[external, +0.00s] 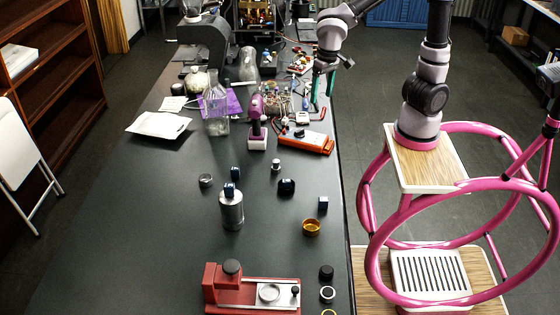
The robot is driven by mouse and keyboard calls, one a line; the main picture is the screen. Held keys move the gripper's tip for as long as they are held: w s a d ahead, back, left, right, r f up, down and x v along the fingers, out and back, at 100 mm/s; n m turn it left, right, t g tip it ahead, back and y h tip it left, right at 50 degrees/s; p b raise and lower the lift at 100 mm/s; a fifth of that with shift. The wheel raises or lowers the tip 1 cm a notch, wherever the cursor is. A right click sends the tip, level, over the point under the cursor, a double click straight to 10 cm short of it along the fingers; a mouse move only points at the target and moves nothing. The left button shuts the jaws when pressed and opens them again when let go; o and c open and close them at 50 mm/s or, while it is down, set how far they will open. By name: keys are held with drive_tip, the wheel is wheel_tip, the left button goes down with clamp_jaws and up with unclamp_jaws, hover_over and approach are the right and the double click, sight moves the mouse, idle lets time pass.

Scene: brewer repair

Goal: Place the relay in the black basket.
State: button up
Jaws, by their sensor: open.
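My gripper (323,88) has green fingers, spread apart and pointing down over the right edge of the long dark table, near a cluster of small parts (287,105). Nothing shows between the fingers. I cannot tell for sure which thing is the relay. All are well in front of my gripper. I cannot make out a black basket in this view.
An orange meter-like device (306,141) and a purple tool (256,124) stand near my gripper. A glass bottle (217,115), a metal canister (231,210) and a red fixture (252,287) also stand on the table (130,230). Its left front is clear.

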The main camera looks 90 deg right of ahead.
drive_tip(key=s+d+r+n+t+y, duration=0.1)
drive_tip(key=s+r+n+t, duration=0.1)
drive_tip(key=s+r, duration=0.3)
drive_tip(key=s+d+r+n+t+y, duration=0.1)
drive_tip(key=s+d+r+n+t, duration=0.1)
drive_tip(key=s+r+t, duration=0.2)
drive_tip(key=s+r, duration=0.1)
drive_tip(key=s, duration=0.2)
drive_tip(key=shift+s+d+r+n, duration=0.25)
drive_tip(key=shift+d+r+n, duration=0.05)
drive_tip(key=shift+r+n, duration=0.1)
